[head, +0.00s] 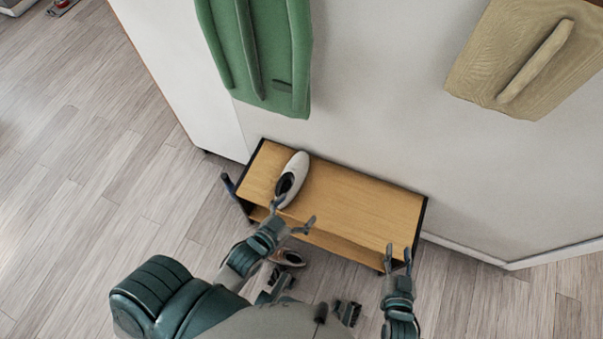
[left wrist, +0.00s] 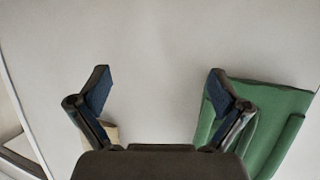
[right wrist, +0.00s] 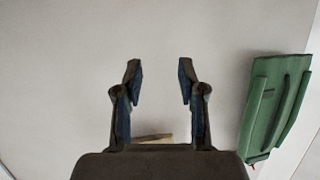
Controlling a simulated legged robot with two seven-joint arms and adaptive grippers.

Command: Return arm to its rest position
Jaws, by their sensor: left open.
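My left gripper (head: 293,213) is open and empty by the front edge of a wooden bench (head: 360,202). Its left fingertip is close to the lower end of a white shoe (head: 294,174) on the bench top; I cannot tell whether they touch. In the left wrist view its fingers (left wrist: 157,85) stand wide apart with nothing between them. My right gripper (head: 398,252) is at the bench's right front. In the right wrist view its fingers (right wrist: 159,75) are apart, narrower than the left's, with only wall behind.
Another shoe (head: 288,258) lies on the floor in front of the bench. A green garment (head: 262,55) and a tan one (head: 530,58) hang on the wall behind. A white panel (head: 185,75) stands left of the bench.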

